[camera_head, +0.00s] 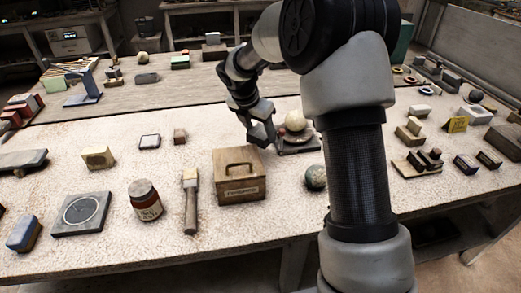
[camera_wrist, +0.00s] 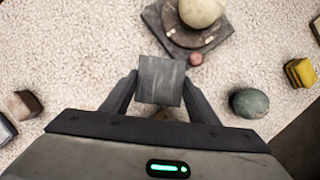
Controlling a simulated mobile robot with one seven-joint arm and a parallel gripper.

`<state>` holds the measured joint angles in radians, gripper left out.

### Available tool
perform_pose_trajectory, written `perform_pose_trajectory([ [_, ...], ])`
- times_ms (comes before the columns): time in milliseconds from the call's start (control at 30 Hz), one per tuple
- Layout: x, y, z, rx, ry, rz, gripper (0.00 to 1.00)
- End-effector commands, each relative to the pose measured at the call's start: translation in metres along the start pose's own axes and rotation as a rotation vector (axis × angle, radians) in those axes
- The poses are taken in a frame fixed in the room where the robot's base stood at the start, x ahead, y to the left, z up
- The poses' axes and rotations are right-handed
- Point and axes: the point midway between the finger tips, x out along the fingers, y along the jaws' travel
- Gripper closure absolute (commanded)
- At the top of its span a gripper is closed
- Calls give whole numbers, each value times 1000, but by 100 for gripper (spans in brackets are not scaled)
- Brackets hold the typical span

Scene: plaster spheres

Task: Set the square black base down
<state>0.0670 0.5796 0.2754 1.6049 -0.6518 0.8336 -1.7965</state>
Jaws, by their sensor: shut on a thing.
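My gripper (camera_head: 258,122) hangs over the pale table just left of a plaster sphere on a dark stand. In the wrist view its two fingers are shut on the square black base (camera_wrist: 160,80), a dark grey square plate seen face-on between the fingertips. The base appears above the table; its exact height is hard to judge. The cream sphere (camera_wrist: 200,10) rests on a dark square stand (camera_wrist: 222,33) beyond the base; this sphere (camera_head: 295,121) and stand (camera_head: 299,145) also show in the head view. In the head view the held base is hard to make out.
A wooden box with a handle (camera_head: 239,179) stands in front of my gripper. A green sphere (camera_head: 316,178) lies to its right, and a small reddish ball (camera_wrist: 196,59) sits by the stand. A brown block (camera_head: 180,136) is to the left, with bare table between.

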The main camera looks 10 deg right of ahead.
Motion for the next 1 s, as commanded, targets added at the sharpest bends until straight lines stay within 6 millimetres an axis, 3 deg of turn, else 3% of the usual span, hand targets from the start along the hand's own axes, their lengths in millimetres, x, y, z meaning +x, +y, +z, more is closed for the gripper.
perform_pose_trajectory([
  [167,10,0,-4,1,-2,0,89],
  [500,57,0,-24,1,-1,1,89],
  [867,60,0,-25,1,-2,0,89],
  [900,61,0,-26,1,0,-1,44],
  [1000,61,0,-26,1,0,-1,27],
])
